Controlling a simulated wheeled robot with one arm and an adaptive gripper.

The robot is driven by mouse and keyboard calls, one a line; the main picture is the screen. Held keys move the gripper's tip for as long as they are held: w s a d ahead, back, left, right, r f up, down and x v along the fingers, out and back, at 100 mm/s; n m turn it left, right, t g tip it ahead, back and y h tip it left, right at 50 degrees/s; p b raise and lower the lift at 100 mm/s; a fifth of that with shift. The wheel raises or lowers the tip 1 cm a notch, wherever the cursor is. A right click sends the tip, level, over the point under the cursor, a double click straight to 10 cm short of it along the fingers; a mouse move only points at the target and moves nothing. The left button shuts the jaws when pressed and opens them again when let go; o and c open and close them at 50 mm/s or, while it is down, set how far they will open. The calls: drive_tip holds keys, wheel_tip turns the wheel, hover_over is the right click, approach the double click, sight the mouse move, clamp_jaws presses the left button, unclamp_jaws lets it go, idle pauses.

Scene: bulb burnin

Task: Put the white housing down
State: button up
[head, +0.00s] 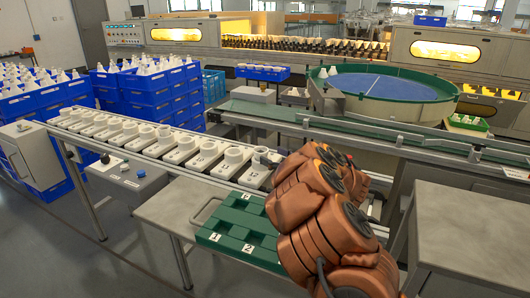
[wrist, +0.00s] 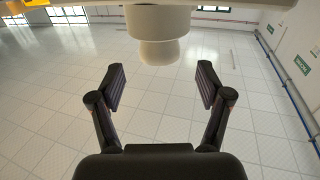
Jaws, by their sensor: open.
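In the wrist view, a white stepped round piece (wrist: 158,28), which looks like the white housing, shows at the top centre against a pale flat edge. My gripper (wrist: 158,80) is open, its two dark fingers spread to either side below the piece in the picture. A gap shows on both sides and neither finger visibly touches it. In the head view, my copper-coloured arm hides most of the gripper and whatever is right at it, near the right end of the row of white carriers (head: 180,153).
A green tray (head: 223,240) with numbered places lies on a grey table in front of the carrier line, partly behind my arm. A grey table (head: 470,225) stands at right. A green conveyor (head: 330,126) runs behind. Blue crates (head: 150,91) are stacked at left.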

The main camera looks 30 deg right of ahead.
drive_tip(key=v, duration=0.6)
drive_tip(key=shift+s, duration=0.25)
